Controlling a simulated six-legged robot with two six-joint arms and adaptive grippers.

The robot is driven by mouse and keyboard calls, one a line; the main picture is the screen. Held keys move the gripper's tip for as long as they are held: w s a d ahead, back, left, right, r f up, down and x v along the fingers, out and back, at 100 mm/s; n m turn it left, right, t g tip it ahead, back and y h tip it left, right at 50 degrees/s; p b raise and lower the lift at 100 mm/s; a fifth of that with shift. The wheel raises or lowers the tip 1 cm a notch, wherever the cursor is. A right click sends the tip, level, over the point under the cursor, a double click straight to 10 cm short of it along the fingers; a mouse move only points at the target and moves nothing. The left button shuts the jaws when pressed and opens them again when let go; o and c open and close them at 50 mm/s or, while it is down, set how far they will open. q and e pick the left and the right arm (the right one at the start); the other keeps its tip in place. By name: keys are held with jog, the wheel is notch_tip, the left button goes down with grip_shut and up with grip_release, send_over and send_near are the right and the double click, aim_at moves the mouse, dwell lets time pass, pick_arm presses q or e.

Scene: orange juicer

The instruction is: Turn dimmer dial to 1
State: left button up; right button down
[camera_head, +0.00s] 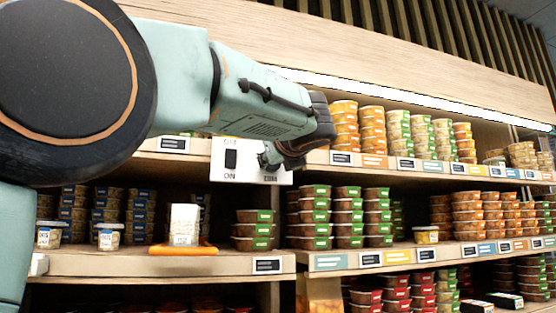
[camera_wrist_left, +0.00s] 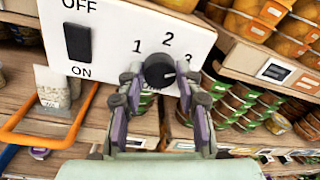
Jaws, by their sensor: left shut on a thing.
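A white control panel (camera_head: 228,170) is mounted at the shelf edge; it also fills the top of the left wrist view (camera_wrist_left: 110,40). It has a black rocker switch (camera_wrist_left: 78,42) between OFF and ON. To its right is a round black dimmer dial (camera_wrist_left: 158,71) with the numbers 1, 2 and 3 around its top. A pale mark on the dial points right, nearest the 3. My left gripper (camera_wrist_left: 160,82) is shut on the dial, one finger on each side. In the head view my left gripper (camera_head: 271,159) is at the panel's right side, largely hiding the dial.
Shelves of stacked food tubs (camera_head: 315,210) surround the panel. Orange tubs (camera_wrist_left: 250,20) sit close right of the panel.

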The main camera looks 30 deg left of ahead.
pick_arm(q)
jog(key=shift+f, duration=0.1)
jog(key=n+b, duration=0.4)
jog(key=n, duration=0.8)
jog(key=n+y+b, duration=0.1)
jog(key=n+b, duration=0.4)
jog(key=n, duration=0.8)
jog(key=shift+g+y, duration=0.3)
jog(key=shift+g, duration=0.1)
jog(key=shift+n, duration=0.3)
